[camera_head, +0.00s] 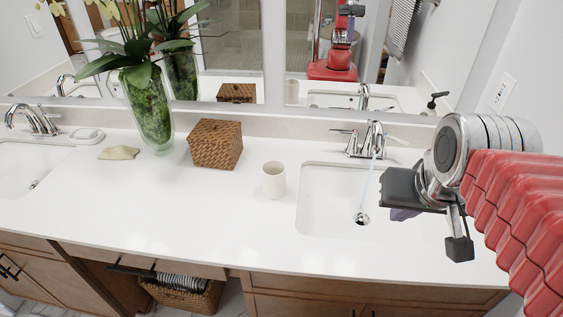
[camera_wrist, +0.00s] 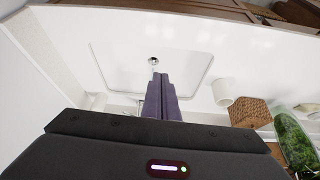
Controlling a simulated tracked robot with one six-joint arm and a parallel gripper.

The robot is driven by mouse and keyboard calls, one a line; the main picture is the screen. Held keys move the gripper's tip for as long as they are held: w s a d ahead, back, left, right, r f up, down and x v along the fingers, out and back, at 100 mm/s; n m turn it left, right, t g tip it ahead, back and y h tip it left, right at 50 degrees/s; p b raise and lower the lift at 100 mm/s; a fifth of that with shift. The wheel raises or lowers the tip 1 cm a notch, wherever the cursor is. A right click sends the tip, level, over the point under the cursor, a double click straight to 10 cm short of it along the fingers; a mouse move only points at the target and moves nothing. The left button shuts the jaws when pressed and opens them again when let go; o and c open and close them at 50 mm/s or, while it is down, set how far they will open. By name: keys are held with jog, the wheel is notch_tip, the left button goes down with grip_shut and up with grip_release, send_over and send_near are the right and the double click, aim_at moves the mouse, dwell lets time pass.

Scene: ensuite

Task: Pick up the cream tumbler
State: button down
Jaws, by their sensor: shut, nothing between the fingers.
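The cream tumbler (camera_head: 274,180) stands upright on the white counter, just left of the right-hand sink and right of the woven box. It also shows in the wrist view (camera_wrist: 223,93), to the right of my fingers. My gripper (camera_head: 402,213) is over the right part of the right-hand sink, apart from the tumbler and to its right. In the wrist view my gripper's purple fingers (camera_wrist: 160,78) are shut together with nothing between them, over the sink.
The right-hand sink (camera_head: 325,210) has a chrome faucet (camera_head: 373,137) with running water. A woven box (camera_head: 215,144) stands behind and left of the tumbler. A glass vase of greenery (camera_head: 150,108) and a beige soap-like item (camera_head: 119,153) are further left. The counter front (camera_head: 170,225) is clear.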

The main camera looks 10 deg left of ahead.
jog(key=s+a+f, duration=0.1)
jog(key=s+f, duration=0.4)
jog(key=s, duration=0.1)
jog(key=shift+s+n, duration=0.15)
jog(key=shift+n, duration=0.15)
jog(key=c, duration=2.5)
grip_release()
jog(key=shift+c, duration=0.2)
